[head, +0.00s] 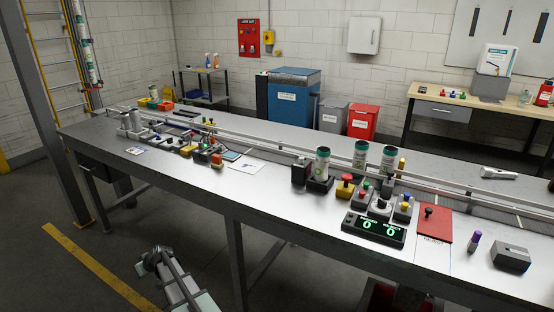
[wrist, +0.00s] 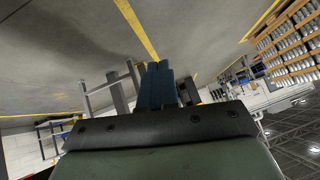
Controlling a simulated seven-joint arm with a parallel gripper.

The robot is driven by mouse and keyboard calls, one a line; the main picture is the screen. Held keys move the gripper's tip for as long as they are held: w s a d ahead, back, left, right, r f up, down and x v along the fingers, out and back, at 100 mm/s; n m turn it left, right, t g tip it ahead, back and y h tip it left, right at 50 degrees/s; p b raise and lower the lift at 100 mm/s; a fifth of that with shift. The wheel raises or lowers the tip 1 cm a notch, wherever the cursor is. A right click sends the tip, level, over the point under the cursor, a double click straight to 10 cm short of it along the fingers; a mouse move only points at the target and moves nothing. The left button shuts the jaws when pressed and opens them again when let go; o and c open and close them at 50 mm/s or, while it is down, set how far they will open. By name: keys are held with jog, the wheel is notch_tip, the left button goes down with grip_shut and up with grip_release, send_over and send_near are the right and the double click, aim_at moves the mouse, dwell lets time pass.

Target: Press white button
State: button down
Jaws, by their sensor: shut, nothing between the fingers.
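A cluster of push-button boxes stands on the long metal bench (head: 270,188), right of its middle. In it are a red mushroom button on a yellow base (head: 346,184), a pale box with a dark-looking top (head: 380,208) and a grey box with a yellow button (head: 403,210). I cannot clearly tell which one is the white button at this size. My gripper (wrist: 157,66) shows in the wrist view with its two blue-grey fingers together, shut and empty. The wrist view shows floor and distant furniture beyond the fingers, no button. My arm shows low in the head view, away from the cluster.
A black counter display (head: 375,229) with green digits sits before the cluster. Several cans stand behind it, one a green-topped can (head: 322,163). A red plate with a black knob (head: 433,224) and a grey box (head: 510,256) lie right. The floor before the bench is open.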

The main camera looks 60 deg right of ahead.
jog(key=w+d+r+t+h, duration=0.2)
jog(key=d+r, duration=0.8)
jog(key=r, duration=0.1)
jog(key=w+d+r+m+t+h, duration=0.1)
jog(key=w+d+r+t+h, duration=0.1)
jog(key=d+r, duration=0.8)
jog(key=w+d+r+t+h, duration=0.1)
jog(key=w+d+r+t, duration=0.1)
jog(key=d+r, duration=0.9)
jog(key=shift+w+d+r+h, duration=0.1)
jog(key=shift+w+r+h, duration=0.3)
jog(key=shift+w+r, duration=0.25)
jog(key=s+d+r+n, duration=0.2)
jog(key=s+d+r, duration=0.3)
jog(key=s+d, duration=0.35)
notch_tip(320, 180, up, 12)
jog(key=n+g+y, duration=0.1)
jog(key=n+g, duration=0.5)
send_over(303, 159)
jog(key=shift+f, duration=0.15)
jog(key=shift+f, duration=0.1)
jog(key=shift+f, duration=4.3)
